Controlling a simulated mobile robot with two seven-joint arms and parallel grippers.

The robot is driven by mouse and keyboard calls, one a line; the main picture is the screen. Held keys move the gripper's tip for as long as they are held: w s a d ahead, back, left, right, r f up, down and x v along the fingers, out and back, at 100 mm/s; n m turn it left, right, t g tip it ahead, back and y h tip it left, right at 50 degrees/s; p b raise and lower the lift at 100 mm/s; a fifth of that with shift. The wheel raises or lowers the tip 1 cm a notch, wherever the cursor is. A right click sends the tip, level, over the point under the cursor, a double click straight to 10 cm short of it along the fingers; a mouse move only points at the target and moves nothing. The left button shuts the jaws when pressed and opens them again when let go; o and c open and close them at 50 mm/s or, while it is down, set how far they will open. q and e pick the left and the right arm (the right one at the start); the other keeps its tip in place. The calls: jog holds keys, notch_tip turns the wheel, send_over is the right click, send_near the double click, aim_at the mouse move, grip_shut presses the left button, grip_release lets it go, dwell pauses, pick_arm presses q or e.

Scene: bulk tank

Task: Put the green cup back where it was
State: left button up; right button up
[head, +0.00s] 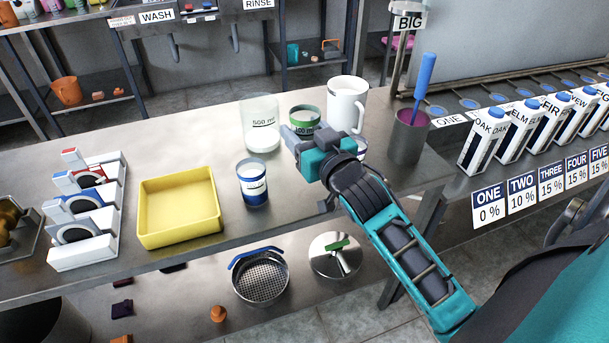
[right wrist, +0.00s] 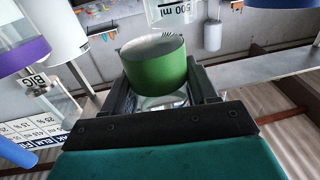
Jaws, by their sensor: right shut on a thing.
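The green cup (head: 305,117), marked 100 ml, is at the back of the steel counter, between the 500 ml clear beaker (head: 259,128) and the white jug (head: 347,104). My right gripper (head: 302,134) is shut on it, and the arm reaches in from the lower right. In the right wrist view the green cup (right wrist: 155,65) sits between the two fingers of the right gripper (right wrist: 160,88). The gripper hides its lower part in the head view, so I cannot tell whether it touches the counter. My left gripper is not in view.
A blue-and-white cup (head: 253,183) stands in front of the beaker. Another small cup (head: 360,148) is partly hidden behind my gripper. A metal cup (head: 408,138) with a blue-handled tool stands to the right. A yellow tray (head: 180,211) is at the left.

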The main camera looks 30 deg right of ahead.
notch_tip(320, 180, down, 5)
jog(key=shift+f+b, duration=0.15)
jog(key=shift+b, duration=0.35)
notch_tip(320, 180, down, 4)
jog(key=shift+r+b, duration=0.2)
jog(key=shift+b, duration=0.4)
jog(key=shift+f, duration=0.25)
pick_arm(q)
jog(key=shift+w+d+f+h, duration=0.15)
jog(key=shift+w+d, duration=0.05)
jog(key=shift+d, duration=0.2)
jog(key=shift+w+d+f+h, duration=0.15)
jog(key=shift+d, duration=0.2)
pick_arm(e)
jog(key=o, duration=1.1)
jog(key=shift+f, duration=0.1)
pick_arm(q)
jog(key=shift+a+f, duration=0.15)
